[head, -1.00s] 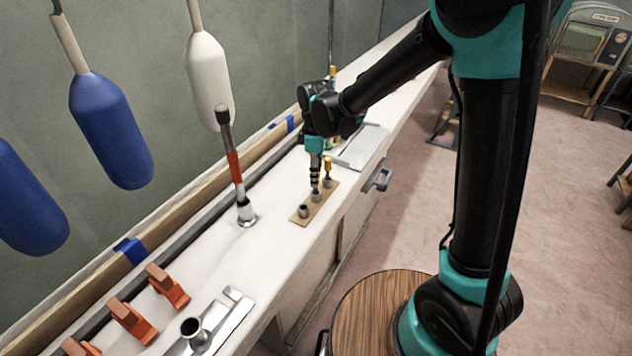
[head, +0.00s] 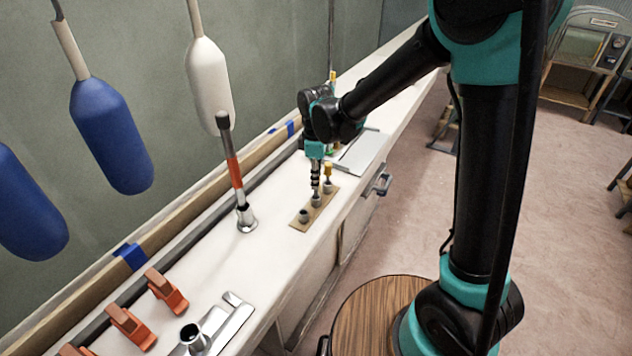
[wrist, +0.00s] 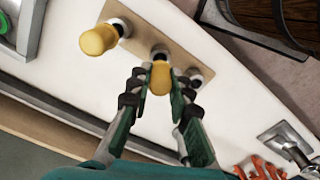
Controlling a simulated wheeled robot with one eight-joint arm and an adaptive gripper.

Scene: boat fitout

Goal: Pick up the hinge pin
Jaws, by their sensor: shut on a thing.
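My gripper (wrist: 160,82) points down over the small wooden board on the white counter. It is shut on a yellow-headed pin, which I take for the hinge pin (wrist: 159,76), at the board's middle socket. Whether the pin is seated or lifted is hidden by its head and the fingers. In the head view my gripper (head: 315,186) stands upright over the same spot and covers the pin. A second yellow-headed piece (wrist: 98,39) stands in the socket beside it, and it also shows in the head view (head: 328,171).
The board (head: 299,225) has an open socket (head: 304,215) at its near end. An upright red-banded rod (head: 235,172) stands to its left. Orange clamps (head: 165,290) and a metal plate with a tube (head: 192,338) lie nearer. A flat metal plate (head: 358,152) lies beyond the board.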

